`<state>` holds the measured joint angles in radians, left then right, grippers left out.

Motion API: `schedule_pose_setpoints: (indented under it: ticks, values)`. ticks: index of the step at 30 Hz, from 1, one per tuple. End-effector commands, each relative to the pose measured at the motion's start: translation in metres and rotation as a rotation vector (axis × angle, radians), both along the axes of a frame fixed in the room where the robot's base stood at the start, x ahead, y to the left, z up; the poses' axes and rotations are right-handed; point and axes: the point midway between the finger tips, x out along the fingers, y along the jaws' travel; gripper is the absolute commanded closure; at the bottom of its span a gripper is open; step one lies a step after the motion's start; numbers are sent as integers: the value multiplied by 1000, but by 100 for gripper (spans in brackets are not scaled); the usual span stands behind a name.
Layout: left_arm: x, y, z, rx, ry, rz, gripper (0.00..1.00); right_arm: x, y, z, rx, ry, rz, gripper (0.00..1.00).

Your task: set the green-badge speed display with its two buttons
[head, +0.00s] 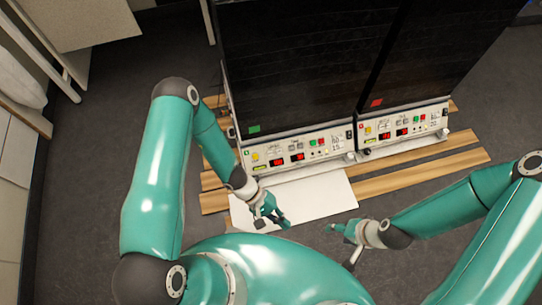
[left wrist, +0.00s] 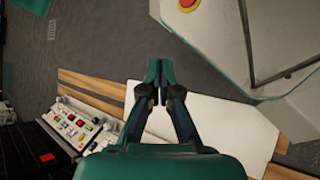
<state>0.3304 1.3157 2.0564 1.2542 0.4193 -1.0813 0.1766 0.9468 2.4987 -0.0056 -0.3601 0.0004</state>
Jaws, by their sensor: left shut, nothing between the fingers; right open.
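The green badge (head: 254,128) is on the left of two dark cabinets. Its pale control panel (head: 268,157) below has two red-lit displays, the left one (head: 277,162) and the right one (head: 297,157). Their digits are too small to read, and I cannot tell which is speed. Small buttons sit beside and above the displays. My left gripper (head: 278,219) is shut and empty, in front of and below this panel, apart from it. It also shows shut in the left wrist view (left wrist: 158,73). My right gripper (head: 336,228) is open, further right and away from the panels.
A second cabinet with a red badge (head: 376,103) and a similar panel (head: 415,122) stands to the right. A white sheet (head: 315,197) lies on wooden slats (head: 425,172) before the cabinets. Grey floor (head: 110,125) is clear at the left.

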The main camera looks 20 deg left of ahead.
Motion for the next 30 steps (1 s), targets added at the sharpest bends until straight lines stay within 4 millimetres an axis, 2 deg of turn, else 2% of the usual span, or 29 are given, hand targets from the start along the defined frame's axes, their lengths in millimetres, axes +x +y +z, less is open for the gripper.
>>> schedule_pose_setpoints:
  ticks: [1,3,5,6,9,12,15,19,22,30]
  values:
    - [20,-11,-17,-62,-30,86,100,0,0,-9,0,0,0,43]
    - [57,-20,-31,-134,-112,222,100,0,0,-16,0,0,0,43]
    - [92,-19,-46,-168,-205,346,100,0,0,-21,0,0,0,43]
    - [115,-15,-56,-174,-276,430,100,0,0,-24,0,0,0,43]
    - [166,11,-81,-135,-462,622,100,0,0,-31,0,0,0,43]
    - [200,44,-101,-46,-621,764,100,0,0,-36,0,0,0,43]
    - [218,73,-114,49,-734,856,100,0,0,-39,0,0,0,43]
    - [228,97,-123,136,-811,916,100,0,0,-41,0,0,0,43]
    - [230,104,-125,162,-833,930,100,0,0,-41,0,0,0,43]
    - [230,104,-124,163,-833,930,100,0,0,-41,0,0,0,43]
